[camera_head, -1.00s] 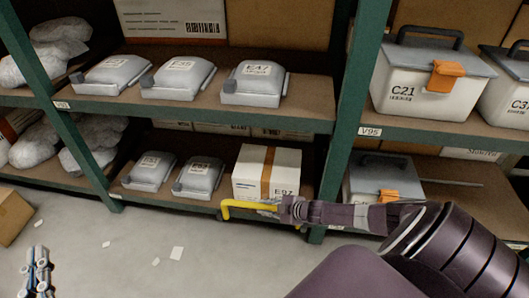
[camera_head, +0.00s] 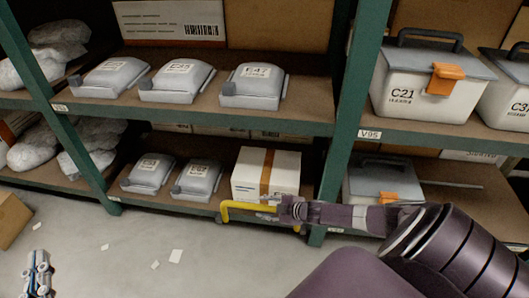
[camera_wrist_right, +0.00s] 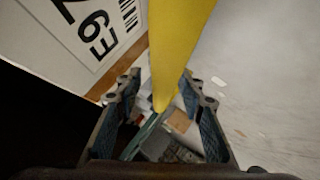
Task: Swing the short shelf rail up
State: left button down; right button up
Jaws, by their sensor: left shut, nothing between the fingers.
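The short shelf rail (camera_head: 240,205) is a yellow bar along the front edge of the lower middle shelf, in front of a white box. Its left end bends down. My right gripper (camera_head: 268,201) is at the rail's right part in the head view. In the right wrist view the yellow rail (camera_wrist_right: 172,55) runs between the two fingers of my right gripper (camera_wrist_right: 160,85), which stand apart on either side of it, with a gap visible at the left finger. My left gripper (camera_head: 38,275) is shut and empty, low over the floor at the lower left.
The white box with an orange stripe (camera_head: 285,172) stands just behind the rail. A green upright (camera_head: 345,130) rises right of it. Grey bins (camera_head: 147,175) sit to the left, and a lidded case (camera_head: 385,180) to the right. Paper scraps (camera_head: 176,256) lie on open grey floor.

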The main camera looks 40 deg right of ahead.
jog(key=shift+s, duration=0.15)
jog(key=shift+s, duration=0.25)
jog(key=v, duration=1.1)
jog(key=shift+r, duration=0.25)
jog(key=shift+d, duration=0.15)
